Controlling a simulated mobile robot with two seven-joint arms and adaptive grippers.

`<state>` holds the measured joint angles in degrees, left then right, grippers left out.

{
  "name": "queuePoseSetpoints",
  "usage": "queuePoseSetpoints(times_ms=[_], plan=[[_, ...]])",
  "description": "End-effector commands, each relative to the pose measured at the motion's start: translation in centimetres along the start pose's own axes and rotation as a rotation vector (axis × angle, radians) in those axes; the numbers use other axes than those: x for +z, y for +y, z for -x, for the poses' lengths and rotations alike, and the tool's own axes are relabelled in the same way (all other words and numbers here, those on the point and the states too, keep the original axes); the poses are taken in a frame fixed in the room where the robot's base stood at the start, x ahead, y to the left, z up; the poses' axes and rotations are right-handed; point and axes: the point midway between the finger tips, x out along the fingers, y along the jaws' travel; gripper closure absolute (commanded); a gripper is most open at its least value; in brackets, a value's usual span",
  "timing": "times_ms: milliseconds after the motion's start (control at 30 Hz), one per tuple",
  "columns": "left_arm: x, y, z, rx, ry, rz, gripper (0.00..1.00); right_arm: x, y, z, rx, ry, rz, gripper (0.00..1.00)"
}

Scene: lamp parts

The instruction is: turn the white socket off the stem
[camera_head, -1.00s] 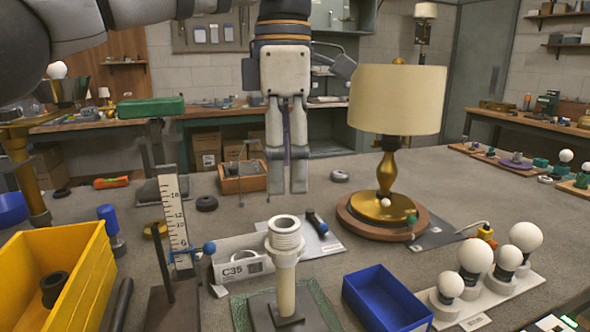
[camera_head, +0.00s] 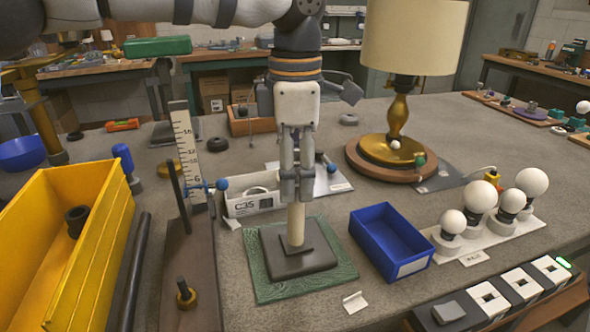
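The pale stem (camera_head: 296,226) stands upright on a dark square base, which rests on a green mat (camera_head: 336,284). My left gripper (camera_head: 297,188) points straight down at the stem's top, with its grey fingers over the place of the white socket. The socket is hidden behind the fingers. I cannot tell whether the fingers are closed on it or only around it. My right gripper is not in view.
A blue bin (camera_head: 385,255) stands right of the mat, with white bulbs (camera_head: 482,197) on a board beyond it. A yellow bin (camera_head: 98,245) is at the left. A lamp (camera_head: 400,140) stands behind. A wooden stand with a scale (camera_head: 187,150) is left of the stem.

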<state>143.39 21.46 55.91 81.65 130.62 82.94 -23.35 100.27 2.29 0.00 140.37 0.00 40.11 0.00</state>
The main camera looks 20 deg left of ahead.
Motion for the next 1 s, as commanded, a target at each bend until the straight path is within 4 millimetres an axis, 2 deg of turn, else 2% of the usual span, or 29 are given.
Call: queuePoseSetpoints(times_ms=[33, 100, 200, 233, 367, 400, 767, 1000], plan=[[0.0, 0.0, 0.0, 0.000, 0.000, 0.000, 0.70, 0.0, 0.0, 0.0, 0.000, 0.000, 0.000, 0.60], [0.0, 0.0, 0.0, 0.000, 0.000, 0.000, 0.81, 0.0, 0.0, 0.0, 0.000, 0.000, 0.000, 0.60], [0.0, 0.0, 0.0, -0.001, 0.001, 0.000, 0.82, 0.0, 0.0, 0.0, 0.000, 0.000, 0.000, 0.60], [0.0, 0.0, 0.0, -0.001, 0.001, 0.000, 0.56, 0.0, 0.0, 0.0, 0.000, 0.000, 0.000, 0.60], [0.0, 0.0, 0.0, -0.001, 0.001, -0.001, 0.85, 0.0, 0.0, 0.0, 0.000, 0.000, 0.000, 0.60], [0.0, 0.0, 0.0, -0.001, 0.001, 0.000, 0.87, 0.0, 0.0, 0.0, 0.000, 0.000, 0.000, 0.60], [0.0, -0.2, 0.3, 0.002, 0.001, 0.136, 0.87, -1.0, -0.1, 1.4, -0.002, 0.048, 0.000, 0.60], [0.0, -0.2, 0.3, 0.003, 0.000, 0.292, 0.87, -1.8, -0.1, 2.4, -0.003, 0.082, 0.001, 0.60]])
